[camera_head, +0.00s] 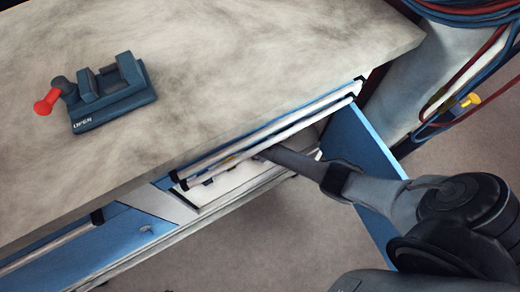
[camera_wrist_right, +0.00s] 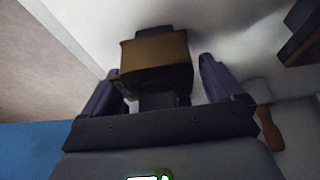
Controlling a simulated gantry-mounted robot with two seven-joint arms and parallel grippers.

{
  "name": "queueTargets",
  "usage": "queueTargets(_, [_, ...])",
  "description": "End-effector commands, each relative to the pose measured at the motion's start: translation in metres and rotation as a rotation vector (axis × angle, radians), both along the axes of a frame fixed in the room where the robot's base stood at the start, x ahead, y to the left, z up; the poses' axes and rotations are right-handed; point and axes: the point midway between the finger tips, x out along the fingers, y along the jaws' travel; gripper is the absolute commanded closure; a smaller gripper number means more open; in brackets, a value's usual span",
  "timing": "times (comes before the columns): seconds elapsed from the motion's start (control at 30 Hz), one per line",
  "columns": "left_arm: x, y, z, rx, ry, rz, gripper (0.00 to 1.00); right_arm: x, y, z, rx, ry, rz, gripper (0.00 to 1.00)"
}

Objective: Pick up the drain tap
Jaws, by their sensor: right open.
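A blocky brass-brown piece (camera_wrist_right: 157,60) with dark parts above and below is in the right wrist view; it looks like the drain tap. It lies between the two dark fingers of my right gripper (camera_wrist_right: 160,76). The fingers are open, with a gap visible on the right side; on the left the finger is close to the piece, and I cannot tell if it touches. My left gripper is not in view.
The opening has an open blue panel (camera_head: 362,170) at its right and rails along the bench edge. A wooden-handled tool (camera_wrist_right: 268,128) and a dark-brown block (camera_wrist_right: 300,35) lie right of my gripper. A blue fixture (camera_head: 110,95) with a red knob stands on the otherwise clear bench (camera_head: 240,70).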

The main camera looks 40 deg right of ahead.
Motion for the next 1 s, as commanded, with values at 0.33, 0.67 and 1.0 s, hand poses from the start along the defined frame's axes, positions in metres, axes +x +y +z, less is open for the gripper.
queueTargets(0.33, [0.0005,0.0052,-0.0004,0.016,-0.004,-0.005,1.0,0.0002,-0.0006,-0.0013,0.0,0.0,-0.001,0.09])
queueTargets(0.67, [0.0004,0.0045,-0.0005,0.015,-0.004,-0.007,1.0,0.0003,0.0,-0.0014,0.001,-0.001,0.0,0.6])
queueTargets(1.0, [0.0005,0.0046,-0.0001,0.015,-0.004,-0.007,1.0,0.0014,0.0001,-0.0001,0.001,-0.004,0.0,0.76])
